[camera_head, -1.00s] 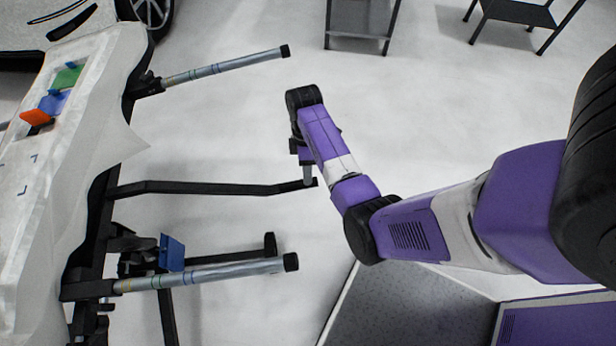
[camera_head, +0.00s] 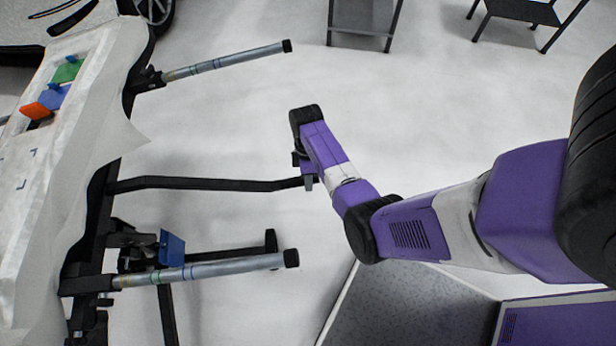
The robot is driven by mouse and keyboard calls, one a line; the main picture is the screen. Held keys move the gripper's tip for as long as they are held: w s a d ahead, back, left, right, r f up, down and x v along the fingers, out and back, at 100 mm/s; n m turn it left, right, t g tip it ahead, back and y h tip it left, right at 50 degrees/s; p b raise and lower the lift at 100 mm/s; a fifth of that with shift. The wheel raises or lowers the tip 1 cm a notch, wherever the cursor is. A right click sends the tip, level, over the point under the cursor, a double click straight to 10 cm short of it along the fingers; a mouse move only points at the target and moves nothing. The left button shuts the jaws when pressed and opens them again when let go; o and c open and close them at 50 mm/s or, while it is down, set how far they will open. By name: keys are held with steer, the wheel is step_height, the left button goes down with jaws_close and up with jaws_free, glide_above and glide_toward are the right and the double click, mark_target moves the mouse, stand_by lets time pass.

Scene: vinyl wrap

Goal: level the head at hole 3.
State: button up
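A black stand holds the white-draped panel (camera_head: 60,190) at the left. An upper grey tube (camera_head: 222,64) and a lower grey tube (camera_head: 215,269) with coloured bands reach out to the right from it. A blue handle-like part (camera_head: 172,248) stands just above the lower tube. A long black bar (camera_head: 210,184) runs between the tubes. My gripper (camera_head: 309,184) is at the bar's right end, pointing down; whether it touches the bar cannot be told. Its fingers are too small and partly hidden to show whether they are open. No head or hole 3 can be made out for certain.
Green (camera_head: 67,72), blue (camera_head: 54,97) and orange (camera_head: 36,111) pieces lie on the panel. A dark table (camera_head: 362,15) and a stool (camera_head: 514,12) stand at the back. The pale floor between the tubes and the table is clear.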

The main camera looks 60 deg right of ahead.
jaws_close()
stand_by(1.1)
